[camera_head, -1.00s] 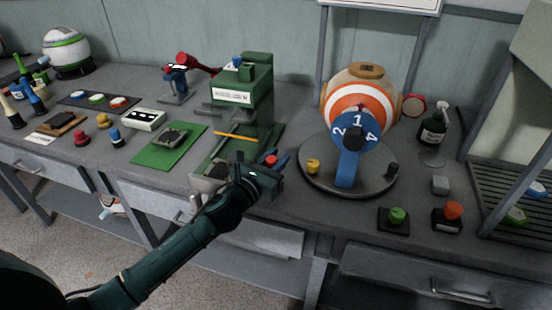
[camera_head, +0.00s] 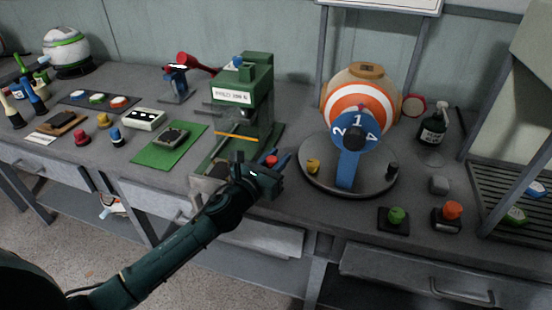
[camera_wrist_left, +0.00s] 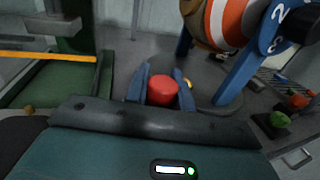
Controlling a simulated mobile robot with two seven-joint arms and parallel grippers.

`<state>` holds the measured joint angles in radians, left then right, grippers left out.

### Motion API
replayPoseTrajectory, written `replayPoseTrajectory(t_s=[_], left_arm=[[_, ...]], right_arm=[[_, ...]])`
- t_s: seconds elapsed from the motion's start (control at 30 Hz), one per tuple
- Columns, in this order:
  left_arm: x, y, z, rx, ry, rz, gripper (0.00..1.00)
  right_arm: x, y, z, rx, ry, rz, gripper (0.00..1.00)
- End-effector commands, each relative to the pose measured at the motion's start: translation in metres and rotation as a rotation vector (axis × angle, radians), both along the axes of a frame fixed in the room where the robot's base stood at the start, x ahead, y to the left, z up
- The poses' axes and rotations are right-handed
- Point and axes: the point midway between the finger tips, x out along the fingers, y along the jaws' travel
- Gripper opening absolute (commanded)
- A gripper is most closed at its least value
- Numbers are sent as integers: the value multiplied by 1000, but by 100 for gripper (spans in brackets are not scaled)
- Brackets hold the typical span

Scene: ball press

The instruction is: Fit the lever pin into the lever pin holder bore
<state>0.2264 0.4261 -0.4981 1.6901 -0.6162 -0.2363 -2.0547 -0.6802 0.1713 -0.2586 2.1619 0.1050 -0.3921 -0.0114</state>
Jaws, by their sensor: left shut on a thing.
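My left gripper (camera_head: 278,162) is over the bench just in front of the green press (camera_head: 257,90), to its front right. Its two blue fingers are closed around a red round-topped piece (camera_head: 270,160), which looks like the lever pin's end. The red piece also shows between the fingers in the left wrist view (camera_wrist_left: 163,90); whatever lies below its top is hidden. The press has a white label, a blue knob (camera_head: 237,62) on top and an orange bar (camera_head: 236,136) across its front. I cannot make out the lever pin holder bore. My right gripper is not in view.
A grey turntable (camera_head: 322,180) with a striped ball and blue numbered dial stands close to the right of the gripper. A green mat (camera_head: 150,155) lies left of the press. Green (camera_head: 397,215) and orange (camera_head: 453,210) buttons sit near the front right edge.

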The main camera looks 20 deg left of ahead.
Motion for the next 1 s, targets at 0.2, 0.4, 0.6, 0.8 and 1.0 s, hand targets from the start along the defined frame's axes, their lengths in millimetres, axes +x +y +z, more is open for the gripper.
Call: replayPoseTrajectory(t_s=[0.2, 0.4, 0.6, 0.8, 1.0], left_arm=[[0, 0, -6, 1, 0, 0, 1], [0, 0, -11, 0, 0, 0, 1], [0, 0, -16, -1, 0, 0, 1], [0, 0, -22, -1, 0, 0, 1], [0, 0, -27, 0, 0, 0, 1]], right_arm=[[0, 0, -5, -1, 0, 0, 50], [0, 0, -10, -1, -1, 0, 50], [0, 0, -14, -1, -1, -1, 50], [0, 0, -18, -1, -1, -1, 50], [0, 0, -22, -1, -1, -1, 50]])
